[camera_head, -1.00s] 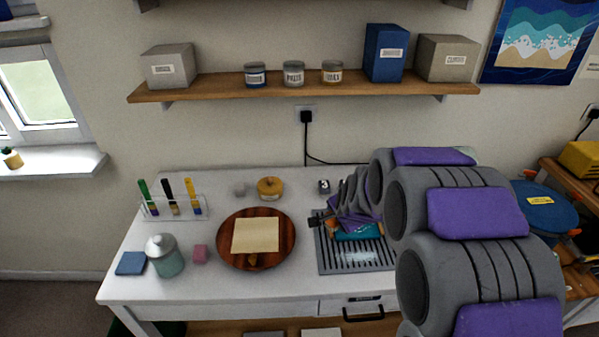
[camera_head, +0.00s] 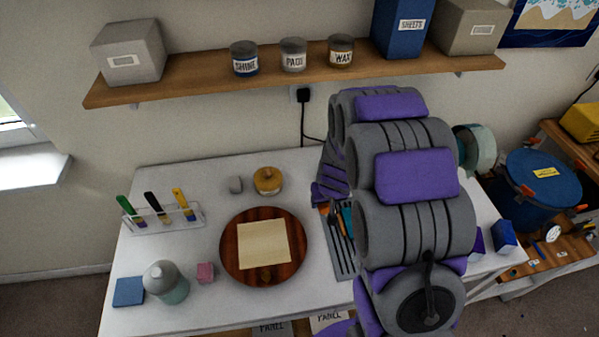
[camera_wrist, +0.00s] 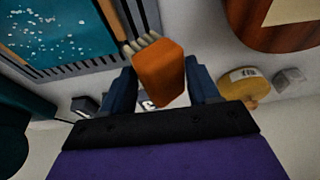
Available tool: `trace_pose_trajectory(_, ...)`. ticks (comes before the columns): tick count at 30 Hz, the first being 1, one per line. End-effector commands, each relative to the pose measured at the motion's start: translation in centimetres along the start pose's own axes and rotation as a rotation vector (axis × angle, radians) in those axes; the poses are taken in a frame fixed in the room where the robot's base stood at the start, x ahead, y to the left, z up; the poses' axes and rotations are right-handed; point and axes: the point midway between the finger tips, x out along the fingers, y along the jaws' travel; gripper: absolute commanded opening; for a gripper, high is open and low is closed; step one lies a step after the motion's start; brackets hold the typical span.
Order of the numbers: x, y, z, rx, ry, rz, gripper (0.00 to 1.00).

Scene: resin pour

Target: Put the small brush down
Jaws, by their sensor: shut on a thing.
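My gripper (camera_wrist: 162,78) shows in the wrist view with its two dark blue fingers on either side of an orange piece, shut on it. I take this to be the small brush (camera_wrist: 161,70); pale bristle-like strips show at its far end. It is over or beside the slatted grey rack (camera_wrist: 82,62), which bears a teal sheet with white flecks (camera_wrist: 50,30). I cannot tell whether the brush touches the rack. In the head view my arm hides the gripper and most of the rack (camera_head: 343,262); only a little orange and teal shows.
A round wooden board (camera_head: 232,268) with a cream sheet (camera_head: 264,243) lies left of the rack. A yellow lidded pot (camera_head: 268,181) and a grey cube (camera_head: 235,184) stand behind it. A clear stand (camera_head: 160,219) holds three tools at far left. Some white table is bare between.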

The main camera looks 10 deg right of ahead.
Motion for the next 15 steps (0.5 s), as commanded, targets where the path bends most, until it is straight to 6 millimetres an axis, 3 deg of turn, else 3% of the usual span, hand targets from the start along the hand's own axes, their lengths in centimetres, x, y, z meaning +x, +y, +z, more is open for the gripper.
trace_pose_trajectory(10,0.2,-0.2,-0.3,-0.007,0.001,0.004,0.36)
trace_pose_trajectory(15,1.1,-0.5,-2.3,-0.007,0.004,0.006,0.36)
